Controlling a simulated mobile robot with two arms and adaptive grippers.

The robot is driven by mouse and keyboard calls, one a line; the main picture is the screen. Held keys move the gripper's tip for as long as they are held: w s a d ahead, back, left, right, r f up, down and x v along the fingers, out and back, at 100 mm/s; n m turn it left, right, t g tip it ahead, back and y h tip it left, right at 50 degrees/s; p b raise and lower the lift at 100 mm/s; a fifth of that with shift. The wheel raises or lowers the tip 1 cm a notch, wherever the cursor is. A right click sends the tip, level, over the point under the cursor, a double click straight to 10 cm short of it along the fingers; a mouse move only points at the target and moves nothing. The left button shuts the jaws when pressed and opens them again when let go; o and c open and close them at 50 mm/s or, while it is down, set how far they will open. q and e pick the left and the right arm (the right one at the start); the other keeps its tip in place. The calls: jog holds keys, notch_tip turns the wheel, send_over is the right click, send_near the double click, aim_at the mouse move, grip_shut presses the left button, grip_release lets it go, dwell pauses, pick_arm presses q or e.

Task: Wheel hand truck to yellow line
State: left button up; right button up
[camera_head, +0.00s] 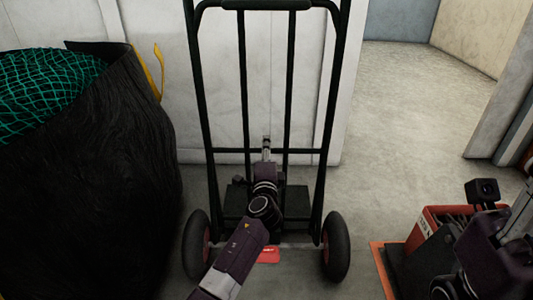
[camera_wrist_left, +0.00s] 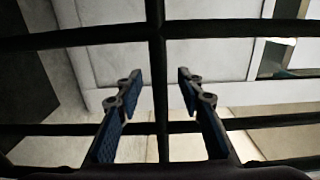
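The black hand truck (camera_head: 325,110) stands upright on its two wheels (camera_head: 337,245), against or close to a white panel. My left gripper (camera_head: 266,146) is in front of its lower crossbar, between the two inner uprights. In the left wrist view, its two fingers (camera_wrist_left: 158,82) are apart, with a dark vertical bar (camera_wrist_left: 159,120) showing between them. I cannot tell whether they touch the bar. Part of my right arm and gripper (camera_head: 520,212) shows at the right edge, its fingers unclear. No yellow floor line shows.
A large black bag (camera_head: 110,170) with green netting (camera_head: 45,85) stands at the left. A red box (camera_head: 425,228) with dark contents stands at the right, by an orange-edged dark item (camera_head: 385,268). A red item (camera_head: 268,255) lies near the truck's base. Open concrete floor (camera_head: 405,110) extends behind right.

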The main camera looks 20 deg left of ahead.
pick_arm(q)
grip_shut()
jog(key=shift+r, duration=0.1)
dwell(0.5)
